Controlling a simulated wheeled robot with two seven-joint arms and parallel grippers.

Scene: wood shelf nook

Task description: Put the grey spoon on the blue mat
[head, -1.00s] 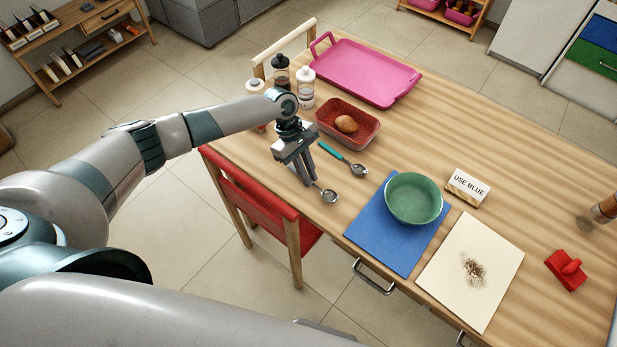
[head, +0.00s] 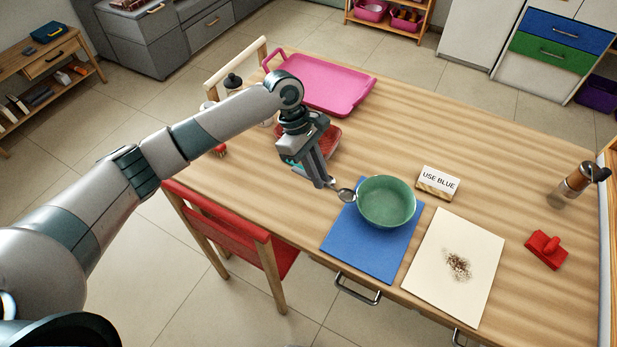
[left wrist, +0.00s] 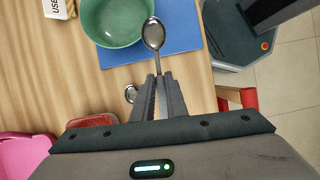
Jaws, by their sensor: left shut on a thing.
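My left gripper (head: 322,183) is shut on the grey spoon (head: 346,195). The spoon's bowl points away from the fingers, beside the green bowl and over the left edge of the blue mat (head: 352,246). In the left wrist view the spoon (left wrist: 154,34) sticks out from the fingertips (left wrist: 157,80) and overlaps the blue mat (left wrist: 183,32) in the picture. I cannot tell how high it is held. The green bowl (head: 386,203) stands on the mat's upper part. My right gripper does not show.
A sign reading "USE BLUE" (head: 438,182), a cream mat with dark crumbs (head: 473,225) and a red object (head: 545,250) lie to the right. A red dish (head: 331,143) and pink tray (head: 325,88) are behind. The mat's front is clear.

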